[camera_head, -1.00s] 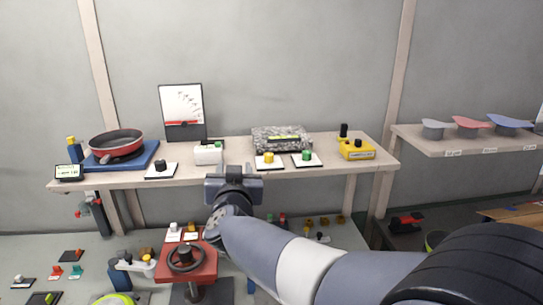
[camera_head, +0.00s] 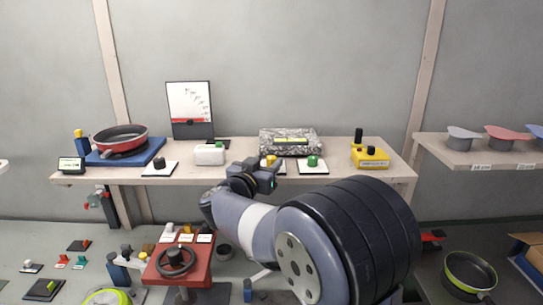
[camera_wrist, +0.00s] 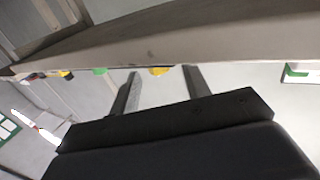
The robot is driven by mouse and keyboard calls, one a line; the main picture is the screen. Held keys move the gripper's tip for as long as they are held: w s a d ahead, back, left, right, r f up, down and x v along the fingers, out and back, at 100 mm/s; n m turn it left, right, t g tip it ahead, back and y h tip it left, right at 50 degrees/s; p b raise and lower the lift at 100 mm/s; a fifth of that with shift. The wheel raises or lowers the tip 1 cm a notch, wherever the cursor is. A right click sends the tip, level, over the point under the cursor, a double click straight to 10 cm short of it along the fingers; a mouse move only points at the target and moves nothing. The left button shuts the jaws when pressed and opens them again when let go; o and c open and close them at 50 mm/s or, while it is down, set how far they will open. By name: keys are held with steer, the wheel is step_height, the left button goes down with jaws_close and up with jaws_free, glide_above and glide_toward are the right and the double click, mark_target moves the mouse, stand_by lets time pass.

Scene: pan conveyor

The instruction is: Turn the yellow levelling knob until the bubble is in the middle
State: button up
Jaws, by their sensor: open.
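The yellow levelling knob (camera_head: 268,161) sits on a white plate on the shelf and is partly hidden by my gripper in the head view. It also shows in the wrist view (camera_wrist: 160,71), at the shelf edge between the fingers. A green knob (camera_head: 313,160) on a white plate stands to its right. Behind them is a speckled stone block (camera_head: 290,133) with a yellow-green level vial (camera_head: 291,140); the bubble is too small to make out. My gripper (camera_wrist: 160,76) is open and empty, in front of the shelf edge and apart from the yellow knob.
On the shelf, a white box (camera_head: 209,155) and a black knob (camera_head: 160,162) stand left, a yellow device (camera_head: 370,156) right. A red pan (camera_head: 120,139) rests on a blue base. A red handwheel stand (camera_head: 178,262) is below.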

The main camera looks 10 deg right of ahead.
mark_target(270, 161)
steer(key=shift+x, duration=1.7)
steer(key=shift+s, duration=0.1)
steer(key=c, duration=1)
